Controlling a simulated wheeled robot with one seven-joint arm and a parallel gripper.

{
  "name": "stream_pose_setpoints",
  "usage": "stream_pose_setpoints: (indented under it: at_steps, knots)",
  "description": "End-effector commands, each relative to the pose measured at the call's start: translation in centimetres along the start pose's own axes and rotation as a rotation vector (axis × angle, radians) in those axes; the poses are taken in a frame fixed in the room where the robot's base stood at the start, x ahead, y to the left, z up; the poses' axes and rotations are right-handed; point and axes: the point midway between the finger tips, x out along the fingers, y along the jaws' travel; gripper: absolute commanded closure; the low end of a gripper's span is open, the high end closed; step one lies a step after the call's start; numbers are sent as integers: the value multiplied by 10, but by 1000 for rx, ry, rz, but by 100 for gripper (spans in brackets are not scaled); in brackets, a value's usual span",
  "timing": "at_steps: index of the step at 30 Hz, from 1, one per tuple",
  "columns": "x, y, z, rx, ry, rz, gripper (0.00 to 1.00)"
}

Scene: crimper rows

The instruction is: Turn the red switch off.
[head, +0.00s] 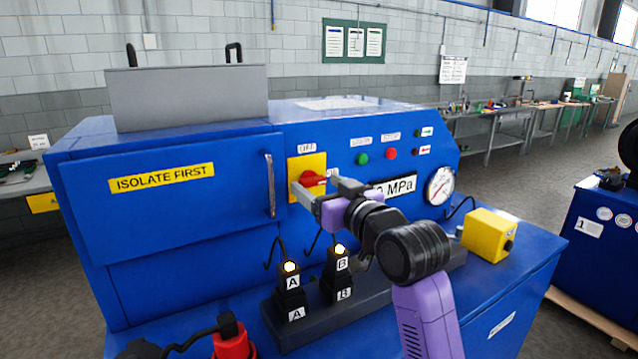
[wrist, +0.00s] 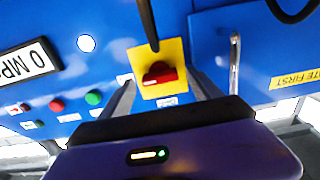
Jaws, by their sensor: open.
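The red switch (head: 313,178) sits on a yellow plate (head: 294,166) on the front of the blue machine, below a small label that seems to read OFF. It also shows in the wrist view (wrist: 158,75), where its handle lies roughly crosswise on the plate (wrist: 173,50). My gripper (head: 318,186) is open in front of the switch. In the wrist view my gripper (wrist: 160,82) has one finger on each side of the switch, with gaps between. I cannot tell whether either finger touches it. The lower part of the plate is partly hidden by a finger in the head view.
A door handle (head: 270,185) stands left of the plate. Green (head: 362,159) and red (head: 391,154) buttons, a pressure display (head: 400,187) and a gauge (head: 440,186) are to the right. Lit plugs A (head: 291,283) and B (head: 340,263) stand below, near a yellow box (head: 486,235).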

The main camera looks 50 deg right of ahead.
Motion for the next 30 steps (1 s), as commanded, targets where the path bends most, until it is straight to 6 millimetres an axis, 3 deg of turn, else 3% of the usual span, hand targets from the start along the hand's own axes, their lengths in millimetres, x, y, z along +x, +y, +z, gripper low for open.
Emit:
stream_pose_setpoints:
  at_steps: [10, 20, 30]
  knots:
    - [6, 0, 0, 0, 0, 0, 27]
    - [5, 0, 0, 0, 0, 0, 90]
    - [5, 0, 1, -54, 0, -1, 90]
